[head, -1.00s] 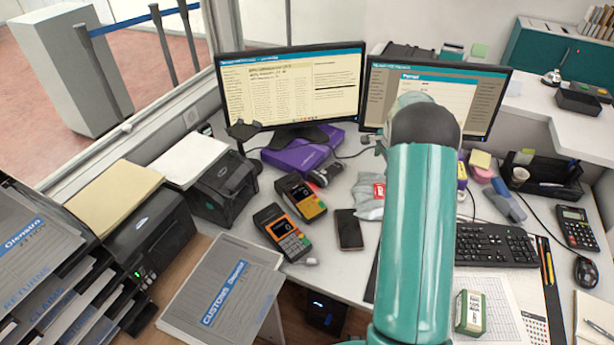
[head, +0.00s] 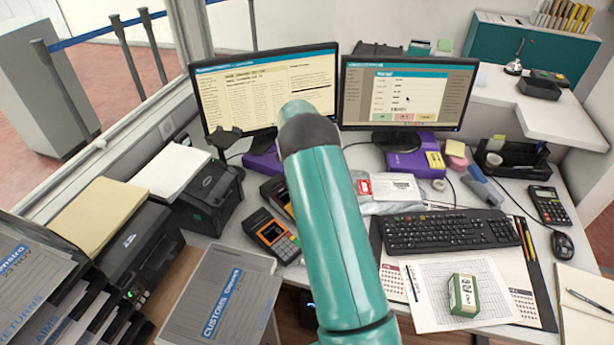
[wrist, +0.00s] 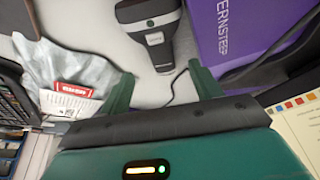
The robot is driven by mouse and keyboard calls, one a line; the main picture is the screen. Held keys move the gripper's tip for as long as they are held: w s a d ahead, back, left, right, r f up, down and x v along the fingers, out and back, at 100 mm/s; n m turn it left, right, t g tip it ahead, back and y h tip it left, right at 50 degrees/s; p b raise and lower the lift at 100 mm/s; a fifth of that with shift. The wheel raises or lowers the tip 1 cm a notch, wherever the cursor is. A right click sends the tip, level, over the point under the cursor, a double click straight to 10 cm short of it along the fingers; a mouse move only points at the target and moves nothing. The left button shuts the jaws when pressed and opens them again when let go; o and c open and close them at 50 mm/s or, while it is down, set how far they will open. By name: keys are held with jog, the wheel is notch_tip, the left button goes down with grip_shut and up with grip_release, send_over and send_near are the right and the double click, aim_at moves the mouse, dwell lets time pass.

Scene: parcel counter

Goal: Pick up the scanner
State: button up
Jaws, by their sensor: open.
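The scanner (wrist: 155,32), a dark grey and black handheld device, shows at the top of the wrist view, partly cut off by the frame edge. It lies on the white counter, its narrower end toward me. My gripper (wrist: 162,82) is open in the wrist view. Its two green fingers are apart, with bare counter and a thin black cable between them. The scanner's near end lies just beyond the gap, with no finger seen touching it. In the head view my arm covers the scanner and my gripper.
A purple box (wrist: 240,28) lies right of the scanner. A grey plastic bag (wrist: 72,55) with a label lies to the left. In the head view, two monitors (head: 268,90) stand behind, and card terminals (head: 272,236) and a keyboard (head: 450,229) flank my arm.

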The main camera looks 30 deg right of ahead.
jog(key=x, duration=0.7)
jog(key=shift+w+d+f, duration=0.1)
jog(key=shift+w+f, duration=0.05)
jog(key=shift+f, duration=0.1)
jog(key=c, duration=1.2)
jog(key=shift+r, duration=0.1)
